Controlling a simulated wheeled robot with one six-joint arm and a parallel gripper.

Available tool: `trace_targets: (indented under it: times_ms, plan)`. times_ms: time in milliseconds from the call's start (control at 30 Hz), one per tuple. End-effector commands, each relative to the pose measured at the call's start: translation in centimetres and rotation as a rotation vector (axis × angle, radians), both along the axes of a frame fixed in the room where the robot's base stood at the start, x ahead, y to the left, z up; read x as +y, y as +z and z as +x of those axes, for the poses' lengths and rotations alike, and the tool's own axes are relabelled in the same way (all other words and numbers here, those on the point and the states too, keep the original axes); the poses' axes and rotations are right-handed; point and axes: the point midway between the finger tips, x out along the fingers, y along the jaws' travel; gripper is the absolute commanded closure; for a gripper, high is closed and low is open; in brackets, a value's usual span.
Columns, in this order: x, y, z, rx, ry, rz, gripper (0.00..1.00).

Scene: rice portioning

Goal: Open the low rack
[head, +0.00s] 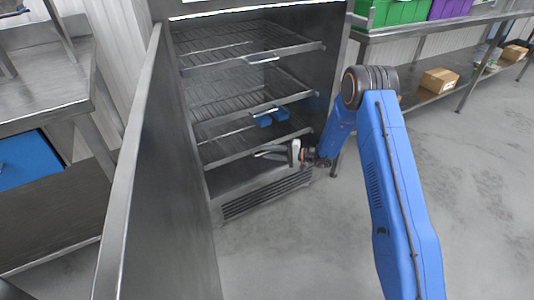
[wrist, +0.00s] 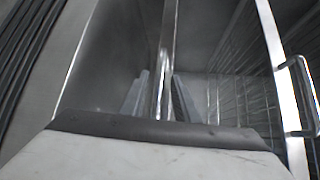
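The low rack (head: 232,147) is the lowest of three wire racks in the open steel cabinet. It appears pushed in, level with the racks above. Two small blue things (head: 271,117) show above its surface. My gripper (head: 262,152) is at the rack's front edge, near its middle, and covers the place where a handle would be. In the wrist view, the two fingers of my gripper (wrist: 160,98) stand apart on either side of the rack's metal front bar (wrist: 168,45). Whether they touch it, I cannot tell.
The cabinet door (head: 165,170) stands open at the left. The middle rack (head: 215,122), with a handle (wrist: 298,95), is above my gripper. A vent grille (head: 268,194) is below. A shelf unit (head: 440,118) stands at the right. Floor in front is clear.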

Motion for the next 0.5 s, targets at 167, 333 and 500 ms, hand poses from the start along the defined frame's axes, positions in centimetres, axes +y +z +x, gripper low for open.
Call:
trace_targets:
  times_ms: [167, 333, 500]
  plan:
    - [0.98, -0.20, 0.12, 0.001, 0.001, -0.001, 0.72]
    - [1.09, -0.22, 0.15, 0.001, 0.000, -0.001, 0.72]
    - [1.07, -0.21, 0.16, 0.001, 0.000, -0.001, 0.84]
